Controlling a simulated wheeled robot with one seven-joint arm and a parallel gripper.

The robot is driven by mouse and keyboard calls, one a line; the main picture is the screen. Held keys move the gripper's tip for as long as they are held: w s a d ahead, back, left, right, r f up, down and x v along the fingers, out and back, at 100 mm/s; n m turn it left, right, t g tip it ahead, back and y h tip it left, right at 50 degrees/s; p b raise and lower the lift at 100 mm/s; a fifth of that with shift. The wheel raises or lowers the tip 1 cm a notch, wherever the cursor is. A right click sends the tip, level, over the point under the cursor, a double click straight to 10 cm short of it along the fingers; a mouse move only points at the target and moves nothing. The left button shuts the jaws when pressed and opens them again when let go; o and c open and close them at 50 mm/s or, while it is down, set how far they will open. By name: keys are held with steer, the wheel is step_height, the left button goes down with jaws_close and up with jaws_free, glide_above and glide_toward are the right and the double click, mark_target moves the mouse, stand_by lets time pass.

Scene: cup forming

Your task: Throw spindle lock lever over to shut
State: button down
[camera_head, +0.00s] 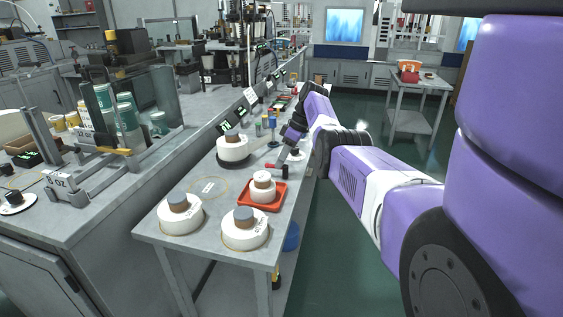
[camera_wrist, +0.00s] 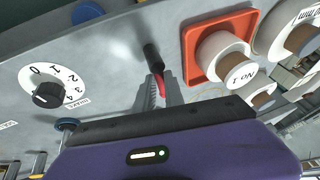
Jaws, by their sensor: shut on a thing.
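The lever shows in the head view as a short red piece (camera_head: 270,165) with a black grip (camera_head: 284,172), at the table's right side behind the red tray. In the wrist view its black grip (camera_wrist: 152,57) sticks out past my fingers, and its red part (camera_wrist: 161,84) shows between them. My gripper (camera_head: 284,160) is shut on the lever; its fingers also show in the wrist view (camera_wrist: 160,92). A white round mould (camera_head: 233,151) on a dark round base stands left of the lever. My fingers hide part of the lever, and I cannot tell its end position.
A red tray (camera_head: 244,203) holding white moulds stands just in front of the lever; its rim shows in the wrist view (camera_wrist: 188,45). White moulds (camera_head: 180,222) (camera_head: 245,236) stand at the table's front. A numbered dial (camera_wrist: 47,93) is at left in the wrist view.

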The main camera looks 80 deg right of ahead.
steer(key=c, duration=1.4)
jaws_free()
steer(key=shift+c, duration=0.2)
steer(key=v, duration=0.7)
steer(key=shift+r, duration=0.3)
steer(key=shift+s, duration=0.15)
